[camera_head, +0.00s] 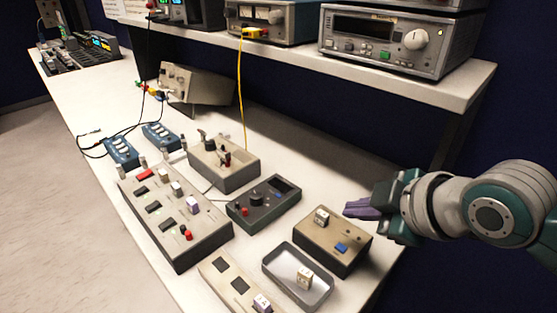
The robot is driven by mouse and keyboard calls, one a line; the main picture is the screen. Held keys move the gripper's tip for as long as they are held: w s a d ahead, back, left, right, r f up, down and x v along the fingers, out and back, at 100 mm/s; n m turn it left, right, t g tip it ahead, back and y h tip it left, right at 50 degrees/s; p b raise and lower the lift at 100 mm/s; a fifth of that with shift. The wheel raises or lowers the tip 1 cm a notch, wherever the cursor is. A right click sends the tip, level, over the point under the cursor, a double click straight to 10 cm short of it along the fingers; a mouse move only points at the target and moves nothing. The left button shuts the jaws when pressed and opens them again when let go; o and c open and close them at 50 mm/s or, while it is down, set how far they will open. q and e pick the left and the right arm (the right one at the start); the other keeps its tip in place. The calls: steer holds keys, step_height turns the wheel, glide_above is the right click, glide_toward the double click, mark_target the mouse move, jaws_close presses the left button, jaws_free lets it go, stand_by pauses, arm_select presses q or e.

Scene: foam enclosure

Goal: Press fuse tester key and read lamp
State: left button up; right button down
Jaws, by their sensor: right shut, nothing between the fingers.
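A beige box (318,246) with a blue key (341,247) and a small pale block (321,216) on its top stands at the bench's right front. It looks like the fuse tester. I cannot make out a lit lamp on it. My right gripper (350,209) has purple fingers and comes in from the right. It is shut and empty, just beyond the beige box at its upper right, apart from the blue key. My left gripper is not in view.
A shallow grey tray (268,264) holding a pale block (304,277) sits in front of the box. A dark meter (263,203) and a large switch panel (160,222) stand to the left. A shelf (420,88) with instruments runs behind.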

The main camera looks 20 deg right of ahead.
steer(key=b, duration=0.4)
glide_above(341, 248)
steer(key=s, duration=0.1)
steer(key=f, duration=0.4)
steer(key=shift+d+f, duration=0.25)
steer(key=shift+f+b, duration=0.4)
steer(key=shift+f, duration=0.5)
steer(key=shift+f, duration=0.1)
stand_by(0.3)
steer(key=shift+f, duration=0.3)
